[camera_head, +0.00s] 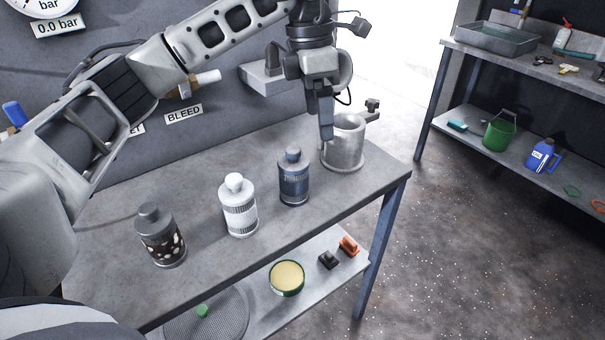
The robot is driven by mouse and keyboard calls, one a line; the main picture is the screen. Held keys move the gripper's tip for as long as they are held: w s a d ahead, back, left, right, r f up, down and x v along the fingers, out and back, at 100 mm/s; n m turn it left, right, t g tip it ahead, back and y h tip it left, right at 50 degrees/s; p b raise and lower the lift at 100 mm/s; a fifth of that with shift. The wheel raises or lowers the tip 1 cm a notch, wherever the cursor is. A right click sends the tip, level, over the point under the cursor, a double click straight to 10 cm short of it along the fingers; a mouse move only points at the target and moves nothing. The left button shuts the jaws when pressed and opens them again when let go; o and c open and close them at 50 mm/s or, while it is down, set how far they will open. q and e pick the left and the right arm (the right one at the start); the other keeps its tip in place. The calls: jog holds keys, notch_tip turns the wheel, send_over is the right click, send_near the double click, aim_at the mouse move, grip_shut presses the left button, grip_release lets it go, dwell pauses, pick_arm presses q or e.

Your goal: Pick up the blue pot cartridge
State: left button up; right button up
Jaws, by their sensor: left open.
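The blue pot cartridge (294,186) stands upright on the grey bench (215,172), a blue-grey cylinder with a grey knob on top. My left gripper (326,134) points down, above and to the right of the blue cartridge. It is open, with nothing seen between its fingers. Its fingertips overlap the left rim of a grey metal pot (346,150) in the picture; I cannot tell whether they touch it. They appear apart from the cartridge. My right gripper is out of view.
A white cartridge (240,212) and a dark patterned one (162,243) stand left of the blue one. A lower shelf (322,283) holds a yellow-filled green tin (287,278) and small blocks. A second bench (514,62) stands at the right. A panel with labels and a gauge rises behind.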

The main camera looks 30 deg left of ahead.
pick_arm(q)
jog(key=a+r+y, duration=0.2)
jog(key=a, duration=0.2)
send_near(293, 163)
jog(key=shift+n, duration=0.4)
jog(key=f, duration=0.2)
jog(key=w+f, duration=0.1)
jog(key=f, duration=0.2)
jog(key=shift+d+f, duration=0.1)
jog(key=shift+s+a+f+p, duration=0.1)
jog(key=shift+a+f+p, duration=0.1)
jog(key=shift+f, duration=0.75)
jog(key=shift+s+a+f+p, duration=0.1)
jog(key=shift+f+p, duration=0.1)
jog(key=shift+f, duration=0.7)
jog(key=shift+s+a+f+p, duration=0.1)
jog(key=shift+f+p, duration=0.1)
jog(key=shift+f, duration=0.75)
jog(key=shift+r, duration=0.1)
jog(key=c, duration=1.2)
